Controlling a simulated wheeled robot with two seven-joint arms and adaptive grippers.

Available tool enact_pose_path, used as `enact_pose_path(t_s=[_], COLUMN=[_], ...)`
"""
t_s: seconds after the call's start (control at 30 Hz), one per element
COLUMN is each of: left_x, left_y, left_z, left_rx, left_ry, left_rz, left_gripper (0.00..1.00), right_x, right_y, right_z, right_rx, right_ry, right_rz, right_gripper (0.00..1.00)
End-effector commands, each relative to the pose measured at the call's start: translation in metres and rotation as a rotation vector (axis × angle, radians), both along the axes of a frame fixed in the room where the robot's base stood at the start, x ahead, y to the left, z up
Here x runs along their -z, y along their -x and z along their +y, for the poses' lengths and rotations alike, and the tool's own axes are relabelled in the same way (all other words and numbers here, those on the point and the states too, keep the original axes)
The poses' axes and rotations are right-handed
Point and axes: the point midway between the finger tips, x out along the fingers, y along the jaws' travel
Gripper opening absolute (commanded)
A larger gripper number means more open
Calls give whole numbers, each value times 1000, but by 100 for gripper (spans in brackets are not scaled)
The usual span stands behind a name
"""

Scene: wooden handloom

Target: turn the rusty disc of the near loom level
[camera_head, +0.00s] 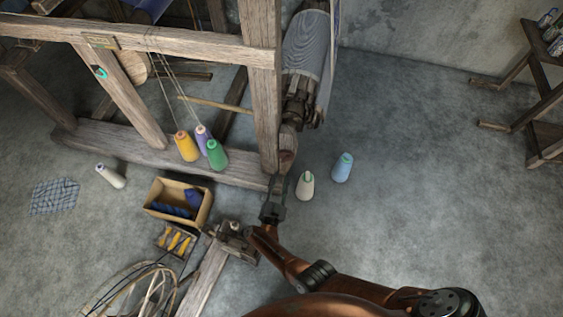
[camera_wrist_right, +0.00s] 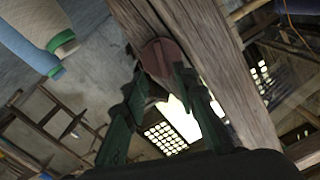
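The rusty disc (camera_wrist_right: 162,58) is a reddish-brown round piece on a grey wooden post of the loom, seen in the right wrist view. In the head view the disc (camera_head: 287,156) shows small near the foot of the loom's right post. My right gripper (camera_wrist_right: 158,78) has its two dark green fingers apart, with the disc between and just beyond their tips. Whether the fingertips touch it I cannot tell. In the head view the right gripper (camera_head: 279,186) reaches up to the disc from below. My left gripper is in neither view.
The loom's wooden frame (camera_head: 262,90) rises beside the gripper, with a grey cloth roll (camera_head: 307,45) above. A cream cone (camera_head: 305,186) and a blue cone (camera_head: 342,168) stand close on the right. A box (camera_head: 160,191) lies left.

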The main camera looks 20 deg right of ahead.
Motion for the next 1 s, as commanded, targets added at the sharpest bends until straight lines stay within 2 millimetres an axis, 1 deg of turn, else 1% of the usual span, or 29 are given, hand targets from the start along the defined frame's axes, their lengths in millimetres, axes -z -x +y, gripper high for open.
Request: enact_pose_path(t_s=[0.13,0.4,0.6,0.73,0.97,1.0], left_x=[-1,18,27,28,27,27], left_y=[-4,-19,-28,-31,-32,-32], left_z=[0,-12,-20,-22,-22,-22], left_rx=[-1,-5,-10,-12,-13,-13], left_ry=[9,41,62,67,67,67], left_rz=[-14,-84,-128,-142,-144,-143], left_gripper=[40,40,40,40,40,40], right_x=[-3,-2,-2,-4,-4,-4], right_y=[-10,-45,-62,-67,-67,-67], right_z=[-5,-28,-40,-42,-43,-43], right_rx=[20,17,17,16,16,16], right_ry=[-1,0,0,-1,-2,-2], right_rz=[-11,-10,-9,-10,-10,-10], right_gripper=[26,26,26,26,26,23])
